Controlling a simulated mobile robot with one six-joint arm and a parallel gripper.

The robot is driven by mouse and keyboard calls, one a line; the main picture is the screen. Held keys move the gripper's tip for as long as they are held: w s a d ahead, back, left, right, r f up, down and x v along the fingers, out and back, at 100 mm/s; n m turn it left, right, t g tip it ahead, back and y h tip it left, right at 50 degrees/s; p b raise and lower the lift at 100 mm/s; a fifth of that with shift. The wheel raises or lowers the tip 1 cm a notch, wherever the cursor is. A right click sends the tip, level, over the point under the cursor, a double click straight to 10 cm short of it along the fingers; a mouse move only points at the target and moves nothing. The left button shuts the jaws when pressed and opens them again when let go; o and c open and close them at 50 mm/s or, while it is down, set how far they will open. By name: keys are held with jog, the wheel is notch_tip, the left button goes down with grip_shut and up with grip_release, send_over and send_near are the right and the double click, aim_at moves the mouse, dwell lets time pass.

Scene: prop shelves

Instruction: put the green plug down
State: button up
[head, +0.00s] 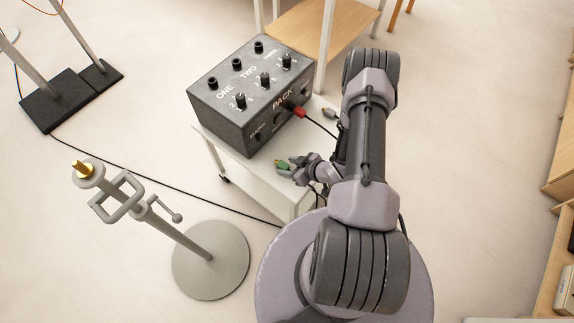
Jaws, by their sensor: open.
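The green plug (281,164) is on the white trolley top (265,191), at the front of the dark control box (237,116). My gripper (288,166) is right at the plug, with its fingers around or beside it and open. The fingers hide part of the plug, and I cannot tell whether they touch it. A red plug (299,112) is at the box's front face, with a black cable running from it.
A grey plug (329,113) lies on the trolley, right of the red one. A stand with a round base (211,262) and clamp is at the lower left. A black cable (150,177) crosses the floor. Wooden furniture (318,38) stands behind.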

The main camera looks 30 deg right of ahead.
jog(key=p+v, duration=0.4)
jog(key=v, duration=0.6)
jog(key=w+d+r+m+g+h, duration=0.1)
jog(key=w+d+r+h, duration=0.2)
jog(key=r, duration=0.4)
jog(key=w+d+r+g+h, duration=0.1)
jog(key=w+d+r, duration=0.2)
jog(key=d+r, duration=0.3)
jog(key=w+a+r+m+g+h, duration=0.1)
jog(key=a+r, duration=0.1)
jog(key=r, duration=0.6)
jog(key=w+a+r+m+h, duration=0.1)
jog(key=a+r+m, duration=0.15)
jog(key=r, duration=0.55)
jog(key=s+a+r+m+y, duration=0.1)
jog(key=s+a+r+m, duration=0.35)
jog(key=a+r, duration=0.75)
jog(key=s+a+r+y, duration=0.3)
jog(key=s+a+r, duration=0.2)
jog(key=s+a, duration=0.7)
jog(key=shift+r+n+y, duration=0.2)
jog(key=shift+n+y, duration=0.1)
jog(key=shift+y, duration=0.1)
jog(key=shift+a, duration=0.1)
